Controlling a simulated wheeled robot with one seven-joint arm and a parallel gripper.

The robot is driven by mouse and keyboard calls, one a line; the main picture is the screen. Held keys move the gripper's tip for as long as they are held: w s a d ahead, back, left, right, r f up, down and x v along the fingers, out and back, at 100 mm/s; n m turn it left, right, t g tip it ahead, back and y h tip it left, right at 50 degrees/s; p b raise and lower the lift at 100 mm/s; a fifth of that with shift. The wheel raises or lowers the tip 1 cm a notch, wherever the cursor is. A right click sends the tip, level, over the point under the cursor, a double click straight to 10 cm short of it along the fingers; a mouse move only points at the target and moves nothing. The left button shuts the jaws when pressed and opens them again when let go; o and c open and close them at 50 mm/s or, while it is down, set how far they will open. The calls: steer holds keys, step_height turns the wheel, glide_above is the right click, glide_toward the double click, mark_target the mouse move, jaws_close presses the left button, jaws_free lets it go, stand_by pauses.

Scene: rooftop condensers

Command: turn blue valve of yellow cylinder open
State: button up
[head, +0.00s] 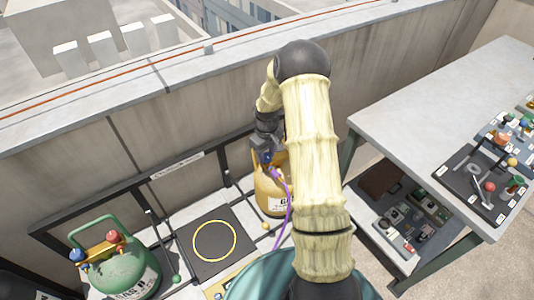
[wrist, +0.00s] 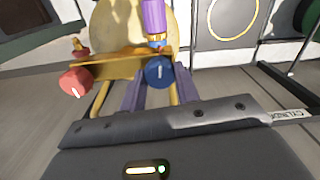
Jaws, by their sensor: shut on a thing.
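The yellow cylinder (head: 269,190) stands in the rack by the wall, partly hidden behind my arm in the head view. In the wrist view its yellow top and brass valve bar (wrist: 120,68) show, with a blue valve (wrist: 159,72) on the right and a red valve (wrist: 75,82) on the left. A purple hose (wrist: 154,18) joins the fitting just behind the blue valve. My gripper (wrist: 159,88) is shut on the blue valve, one finger at each side. The blue valve has a white mark that points nearly straight up. In the head view my gripper (head: 265,158) is at the cylinder's top.
A green cylinder (head: 122,270) with its own red and blue valves stands at lower left. A dark mat with a yellow ring (head: 214,241) lies between the cylinders. A grey workbench (head: 430,105) with tool trays stands at right. The wall runs close behind the rack.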

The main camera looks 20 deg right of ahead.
mark_target(267, 156)
steer(key=shift+s+n, duration=0.1)
steer(key=shift+n, duration=0.7)
steer(key=o, duration=1)
steer(key=shift+c, duration=0.2)
step_height(267, 156, up, 17)
steer(key=b, duration=0.2)
steer(key=shift+r, duration=0.2)
